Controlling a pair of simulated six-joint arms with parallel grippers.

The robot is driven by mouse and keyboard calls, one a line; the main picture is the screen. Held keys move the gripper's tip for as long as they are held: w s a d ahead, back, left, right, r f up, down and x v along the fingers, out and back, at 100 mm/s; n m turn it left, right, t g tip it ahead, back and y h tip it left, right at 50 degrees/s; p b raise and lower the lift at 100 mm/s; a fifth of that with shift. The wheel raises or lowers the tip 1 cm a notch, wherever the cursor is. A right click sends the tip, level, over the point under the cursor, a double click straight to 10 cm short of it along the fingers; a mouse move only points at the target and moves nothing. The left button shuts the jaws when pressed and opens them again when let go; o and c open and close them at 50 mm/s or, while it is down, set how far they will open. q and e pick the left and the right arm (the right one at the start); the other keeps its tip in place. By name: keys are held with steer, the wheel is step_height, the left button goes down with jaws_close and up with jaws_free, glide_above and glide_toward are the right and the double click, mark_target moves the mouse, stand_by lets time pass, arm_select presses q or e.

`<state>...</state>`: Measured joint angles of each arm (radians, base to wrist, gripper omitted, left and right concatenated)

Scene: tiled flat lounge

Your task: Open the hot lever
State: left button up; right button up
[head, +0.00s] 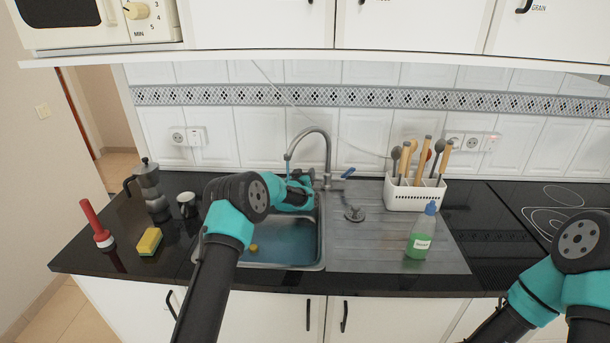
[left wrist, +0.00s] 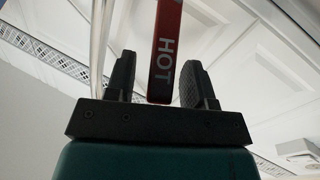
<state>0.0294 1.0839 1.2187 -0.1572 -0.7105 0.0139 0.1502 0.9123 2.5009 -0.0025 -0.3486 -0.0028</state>
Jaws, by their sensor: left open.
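The hot lever (left wrist: 167,45) is a red bar marked HOT in the left wrist view. Its lower end lies between the two black fingers of my left gripper (left wrist: 157,80), which is open, with gaps showing on both sides. In the head view my left gripper (head: 309,178) is at the base of the grey faucet (head: 327,150), over the back of the sink. The red lever is hidden there behind my gripper and arm. The blue lever (head: 348,172) sticks out on the faucet's right side. My right arm shows at lower right, but its gripper is not in view.
The sink (head: 315,262) holds a small yellow thing. Right of it stand a green soap bottle (head: 420,238) and a white utensil holder (head: 412,195).

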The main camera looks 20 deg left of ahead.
arm_select(q)
jaws_close()
stand_by(0.4)
